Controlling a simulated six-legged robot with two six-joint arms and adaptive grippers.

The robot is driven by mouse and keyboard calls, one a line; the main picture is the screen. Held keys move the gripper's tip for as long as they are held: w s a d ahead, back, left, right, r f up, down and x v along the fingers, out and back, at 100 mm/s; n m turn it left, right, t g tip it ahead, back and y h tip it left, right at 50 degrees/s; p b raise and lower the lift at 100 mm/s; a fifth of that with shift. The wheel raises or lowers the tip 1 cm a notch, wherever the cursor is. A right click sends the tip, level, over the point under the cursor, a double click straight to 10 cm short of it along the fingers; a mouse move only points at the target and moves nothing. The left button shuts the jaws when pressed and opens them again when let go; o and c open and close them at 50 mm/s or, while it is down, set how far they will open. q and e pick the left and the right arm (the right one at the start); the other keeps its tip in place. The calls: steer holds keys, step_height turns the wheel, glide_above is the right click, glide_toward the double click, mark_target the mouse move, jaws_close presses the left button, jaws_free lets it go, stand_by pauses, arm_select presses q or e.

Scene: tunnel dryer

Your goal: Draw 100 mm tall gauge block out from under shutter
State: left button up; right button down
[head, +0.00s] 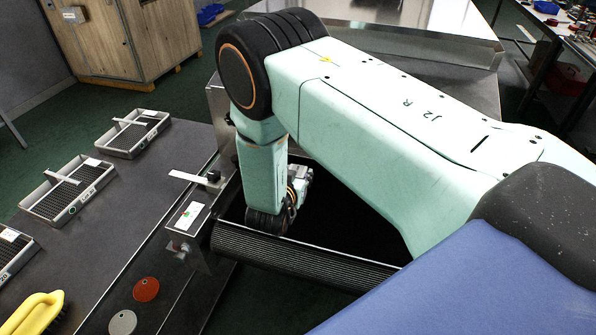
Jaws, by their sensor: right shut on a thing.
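My right gripper (299,183) shows only in part in the head view, low over the black belt (330,215) behind my forearm. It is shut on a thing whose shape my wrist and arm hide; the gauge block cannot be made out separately. The shutter is not clearly visible; my large right arm covers the area behind the gripper. A metal upright (217,108) of the dryer shows left of my arm. My left gripper is not in view.
A ribbed roller (300,258) closes the belt's near end. On the left bench are mesh trays (70,187), a white strip (188,178), a small card (189,215), a red disc (146,289), a grey disc (123,322) and a yellow brush (36,311). A wooden cabinet (140,40) stands behind.

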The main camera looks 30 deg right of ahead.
steer(key=shift+s+a, duration=0.2)
steer(key=shift+s, duration=0.05)
steer(key=shift+s+a, duration=0.2)
steer(key=shift+a, duration=0.05)
steer(key=c, duration=0.7)
jaws_free()
steer(key=shift+r, duration=0.15)
step_height(320, 180, up, 10)
steer(key=shift+f, duration=0.15)
